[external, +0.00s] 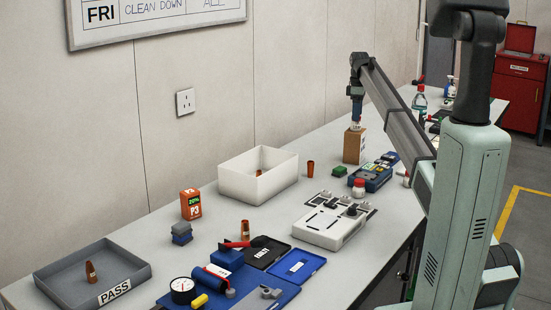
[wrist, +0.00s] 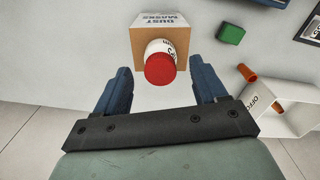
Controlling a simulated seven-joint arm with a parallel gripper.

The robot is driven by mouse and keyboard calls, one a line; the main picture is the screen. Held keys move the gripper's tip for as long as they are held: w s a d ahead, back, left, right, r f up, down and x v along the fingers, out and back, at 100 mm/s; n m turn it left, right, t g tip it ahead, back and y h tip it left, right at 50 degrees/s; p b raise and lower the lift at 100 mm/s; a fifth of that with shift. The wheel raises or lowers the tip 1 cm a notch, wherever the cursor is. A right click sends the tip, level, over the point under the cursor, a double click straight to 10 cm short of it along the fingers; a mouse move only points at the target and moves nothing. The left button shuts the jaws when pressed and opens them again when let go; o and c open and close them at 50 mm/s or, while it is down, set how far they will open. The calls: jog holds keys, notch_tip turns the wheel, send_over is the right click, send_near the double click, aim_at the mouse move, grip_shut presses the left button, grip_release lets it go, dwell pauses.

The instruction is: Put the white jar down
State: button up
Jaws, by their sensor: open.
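The white jar with a red lid (wrist: 160,66) shows in the wrist view, lid toward the camera, at the brown dust masks box (wrist: 142,48). It appears to stand on the box; the contact under it is hidden. My gripper (wrist: 161,84) is open, with one blue finger on each side of the jar and a visible gap on both sides. In the external view my gripper (external: 356,122) points down just above the brown box (external: 354,147). The jar is too small there to make out clearly.
Another red-lidded jar (external: 359,188) stands by a blue tray (external: 371,177) in front of the box. A green block (external: 339,171), an orange cylinder (external: 310,169) and a white bin (external: 255,180) are nearby. A bottle (external: 420,100) stands farther back.

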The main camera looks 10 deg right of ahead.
notch_tip(320, 180, up, 8)
dwell(0.4)
